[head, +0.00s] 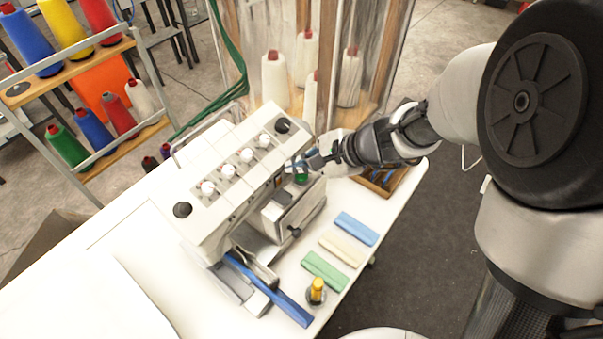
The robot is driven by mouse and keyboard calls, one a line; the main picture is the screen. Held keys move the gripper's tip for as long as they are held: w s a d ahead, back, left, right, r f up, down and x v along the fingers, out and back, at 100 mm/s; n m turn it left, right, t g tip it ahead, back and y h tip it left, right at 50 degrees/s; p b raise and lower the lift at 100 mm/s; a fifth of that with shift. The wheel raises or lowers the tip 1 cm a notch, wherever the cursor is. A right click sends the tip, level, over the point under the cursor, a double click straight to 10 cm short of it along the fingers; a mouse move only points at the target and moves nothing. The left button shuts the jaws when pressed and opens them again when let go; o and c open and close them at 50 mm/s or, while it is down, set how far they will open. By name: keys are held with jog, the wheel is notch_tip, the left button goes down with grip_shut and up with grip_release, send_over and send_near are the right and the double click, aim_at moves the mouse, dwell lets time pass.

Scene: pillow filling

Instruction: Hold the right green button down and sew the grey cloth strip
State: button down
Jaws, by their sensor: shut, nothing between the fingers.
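The white sewing machine (235,170) stands on the white table. A green button (301,179) shows on its right side. My gripper (303,164) is shut and empty, its tip just above or at the green button; I cannot tell whether it touches or presses it. A long blue strip (285,303) runs from under the machine's sewing head toward the front of the table. Flat grey pieces (232,284) lie beside it at the machine's foot; I cannot tell whether one is the grey cloth strip or part of the machine.
Blue (357,229), cream (342,249) and green (324,270) strips lie on the table's right. A yellow-topped spool (317,290) stands near the front edge. A wooden tray (382,181) is under my arm. A thread rack (80,75) stands back left. The table's left is clear.

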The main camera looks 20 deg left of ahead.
aim_at(301, 178)
jog(key=shift+f, duration=0.1)
dwell(0.6)
jog(key=shift+f+b, duration=0.35)
jog(key=shift+b, duration=0.25)
jog(key=shift+f+b, duration=0.55)
jog(key=shift+b, duration=0.05)
dwell(2.3)
jog(key=shift+r, duration=0.1)
dwell(1.0)
jog(key=shift+r+p, duration=0.7)
jog(key=shift+r, duration=0.2)
notch_tip(301, 178, up, 5)
jog(key=p, duration=0.4)
dwell(0.3)
